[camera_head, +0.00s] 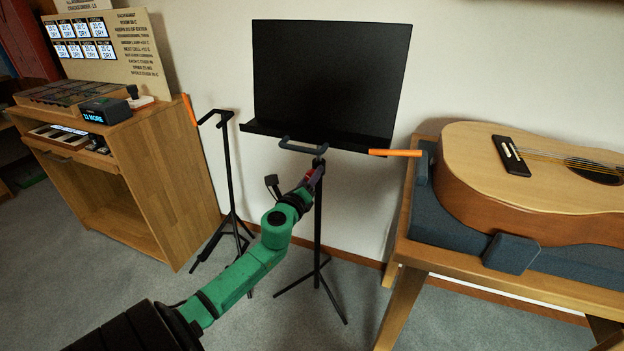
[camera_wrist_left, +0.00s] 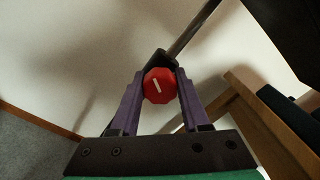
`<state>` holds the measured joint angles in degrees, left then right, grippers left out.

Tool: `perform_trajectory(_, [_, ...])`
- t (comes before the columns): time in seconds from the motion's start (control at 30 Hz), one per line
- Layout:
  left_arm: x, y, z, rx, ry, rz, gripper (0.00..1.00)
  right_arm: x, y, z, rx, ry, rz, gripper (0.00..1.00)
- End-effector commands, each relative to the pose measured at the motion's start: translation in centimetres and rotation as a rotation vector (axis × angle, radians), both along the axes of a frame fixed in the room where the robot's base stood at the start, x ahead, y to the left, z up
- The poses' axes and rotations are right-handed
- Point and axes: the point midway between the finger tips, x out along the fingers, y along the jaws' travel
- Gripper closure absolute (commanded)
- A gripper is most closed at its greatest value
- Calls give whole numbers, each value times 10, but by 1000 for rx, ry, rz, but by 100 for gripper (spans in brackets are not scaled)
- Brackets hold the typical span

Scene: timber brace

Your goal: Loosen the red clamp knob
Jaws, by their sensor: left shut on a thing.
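The red clamp knob (camera_wrist_left: 158,86) is an octagonal knob with a white mark, seen in the left wrist view. It sits on a dark clamp on the pole (camera_wrist_left: 192,30) of the music stand. My left gripper (camera_wrist_left: 159,92) has its purple fingers on either side of the knob and is shut on it. In the head view my green left arm reaches to the stand's pole, with the left gripper (camera_head: 313,175) just below the black desk (camera_head: 330,80). The knob is mostly hidden there by the gripper. My right gripper is not in view.
A guitar (camera_head: 540,190) lies on a padded wooden bench (camera_head: 440,255) at the right. A thin black stand (camera_head: 229,165) stands left of the music stand. A wooden cabinet (camera_head: 165,170) with a small display (camera_head: 105,110) is at the left. An orange stick (camera_head: 395,153) shows by the desk's right end.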

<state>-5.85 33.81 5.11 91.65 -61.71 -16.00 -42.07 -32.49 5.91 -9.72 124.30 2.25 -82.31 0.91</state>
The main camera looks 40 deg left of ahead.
Motion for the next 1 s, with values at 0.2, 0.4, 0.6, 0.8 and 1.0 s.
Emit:
perform_trajectory(0.2, [0, 0, -2, -195, -67, 0, 100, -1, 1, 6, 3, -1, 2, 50])
perform_trajectory(0.4, [0, 0, -2, -375, -128, -1, 100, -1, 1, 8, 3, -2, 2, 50])
perform_trajectory(0.6, [0, 0, -1, -554, -192, 0, 100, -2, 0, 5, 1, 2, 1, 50])
perform_trajectory(0.8, [0, 0, -2, -729, -252, 1, 100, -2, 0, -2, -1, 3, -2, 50])
perform_trajectory(1.0, [0, 0, -2, -878, -304, 0, 100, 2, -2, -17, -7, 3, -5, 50])
